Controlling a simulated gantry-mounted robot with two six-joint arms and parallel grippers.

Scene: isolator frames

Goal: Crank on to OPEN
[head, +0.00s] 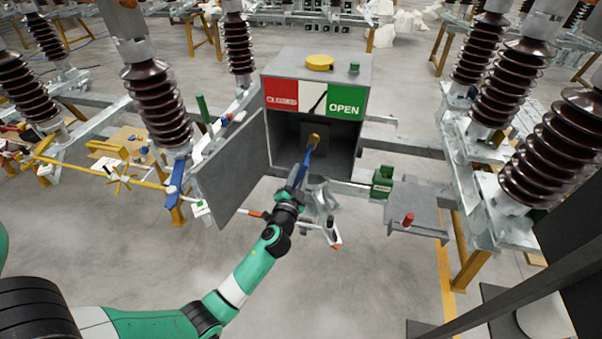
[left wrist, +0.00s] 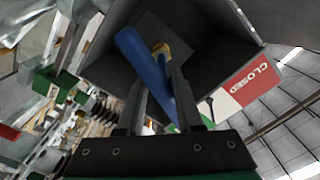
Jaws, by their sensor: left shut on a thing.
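A grey operating box (head: 318,67) stands in the middle of the head view with its door (head: 232,168) swung open to the left. Its front carries a red CLOSED sign (head: 282,95), a green OPEN sign (head: 346,102) and a white field with a dark slanted pointer (head: 314,98) between them. A blue crank (head: 304,163) with a yellow end (head: 314,138) reaches into the box opening. My left gripper (head: 295,187) is shut on the crank; in the left wrist view the blue bar (left wrist: 146,65) lies between the two fingers (left wrist: 158,100). My right gripper is out of view.
Brown ribbed insulators (head: 157,103) stand on steel frames on both sides. A grey shelf with a red-topped part (head: 408,219) sits right of the box, beside a green block (head: 382,181). A yellow rod (head: 95,170) lies at left. The floor in front is mostly clear.

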